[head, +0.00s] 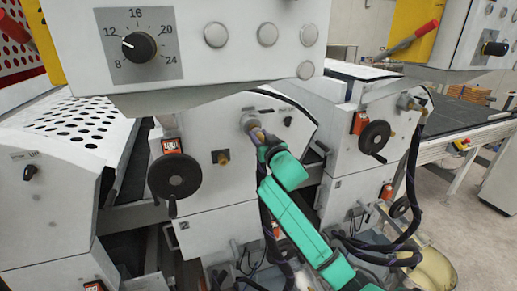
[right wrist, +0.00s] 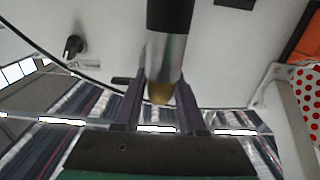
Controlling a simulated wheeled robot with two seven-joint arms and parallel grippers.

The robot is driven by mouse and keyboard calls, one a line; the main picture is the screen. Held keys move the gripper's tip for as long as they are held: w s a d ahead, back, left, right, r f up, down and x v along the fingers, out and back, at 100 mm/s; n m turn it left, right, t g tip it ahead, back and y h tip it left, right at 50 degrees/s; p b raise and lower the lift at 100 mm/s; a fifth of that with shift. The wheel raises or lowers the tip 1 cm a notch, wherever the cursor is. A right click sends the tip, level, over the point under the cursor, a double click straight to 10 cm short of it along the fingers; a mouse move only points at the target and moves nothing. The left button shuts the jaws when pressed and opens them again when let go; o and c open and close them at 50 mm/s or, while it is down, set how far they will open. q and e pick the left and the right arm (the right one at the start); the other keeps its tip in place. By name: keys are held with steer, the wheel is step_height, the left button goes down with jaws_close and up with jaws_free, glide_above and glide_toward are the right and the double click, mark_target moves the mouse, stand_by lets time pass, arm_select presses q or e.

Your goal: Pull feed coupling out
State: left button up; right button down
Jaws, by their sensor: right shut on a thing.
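The feed coupling (right wrist: 165,58) is a silver metal sleeve with a black upper part and a brass-coloured end, seen in the right wrist view. My right gripper (right wrist: 160,100) is shut on it, one dark finger on each side. In the head view my right gripper (head: 259,136) reaches the upper front panel of the middle machine unit, at a round grey fitting (head: 249,121). A dark hose (head: 266,222) hangs below the gripper. Whether the coupling is still seated cannot be told. My left gripper is not in view.
A black handwheel (head: 174,175) and a brass fitting (head: 221,157) are left of the gripper. Another handwheel (head: 374,138) and hose (head: 412,165) are on the right unit. A control box with a dial (head: 138,46) overhangs the upper left.

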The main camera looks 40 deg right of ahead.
steer(key=shift+v, duration=1)
steer(key=shift+s, duration=0.1)
steer(key=shift+s+a, duration=0.1)
steer(key=shift+s, duration=0.15)
steer(key=shift+v, duration=1.4)
steer(key=shift+r, duration=0.1)
steer(key=v, duration=0.3)
